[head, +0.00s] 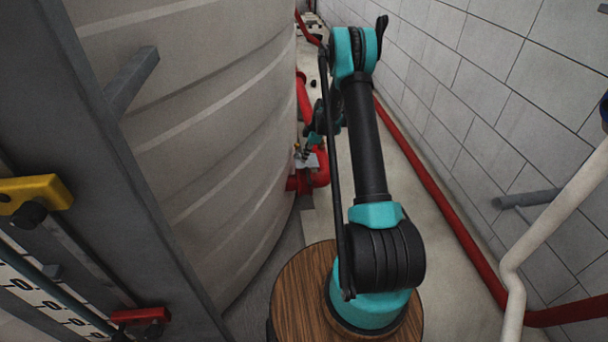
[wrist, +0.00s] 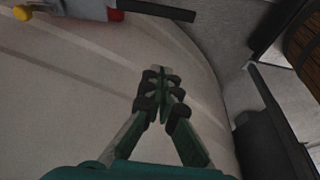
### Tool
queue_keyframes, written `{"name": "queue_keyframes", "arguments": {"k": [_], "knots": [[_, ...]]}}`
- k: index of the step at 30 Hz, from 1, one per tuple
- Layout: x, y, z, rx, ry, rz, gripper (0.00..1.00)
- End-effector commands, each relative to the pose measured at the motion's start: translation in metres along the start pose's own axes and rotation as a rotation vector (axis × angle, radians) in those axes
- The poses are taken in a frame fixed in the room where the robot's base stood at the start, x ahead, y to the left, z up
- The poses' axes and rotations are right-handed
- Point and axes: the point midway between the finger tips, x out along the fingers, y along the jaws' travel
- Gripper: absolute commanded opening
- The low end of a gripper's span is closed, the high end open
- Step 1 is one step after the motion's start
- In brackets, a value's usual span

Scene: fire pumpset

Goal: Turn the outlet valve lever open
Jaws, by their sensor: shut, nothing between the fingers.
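My gripper (wrist: 161,88) is shut and empty in the wrist view, its fingertips together over the pale tank wall. At the upper left of that view are a yellow knob (wrist: 22,13), a grey bar (wrist: 70,8), a red part (wrist: 114,10) and a black bar (wrist: 155,9). The fingers are apart from these. I cannot tell which part is the outlet valve lever. In the head view, red outlet pipework (head: 320,175) with a light grey plate (head: 316,160) stands low beside the tank. My gripper is small there and hard to make out among dark parts.
The large ribbed tank (head: 200,110) fills the left. A white block wall (head: 500,90) with a red pipe (head: 440,195) along its foot and a pale pipe (head: 550,235) bounds the right. A narrow strip of floor (head: 405,180) runs between.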

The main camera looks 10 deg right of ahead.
Motion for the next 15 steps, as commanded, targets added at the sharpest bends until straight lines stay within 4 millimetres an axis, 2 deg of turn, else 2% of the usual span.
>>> {"name": "queue_keyframes", "arguments": {"k": [3, 11, 15], "knots": [[0.014, 0.005, 0.004, -0.039, 0.008, -0.009, 0.0], [0.036, 0.006, 0.004, -0.054, 0.011, -0.012, 0.0], [0.061, 0.006, 0.004, -0.054, 0.011, -0.012, 0.0]]}}
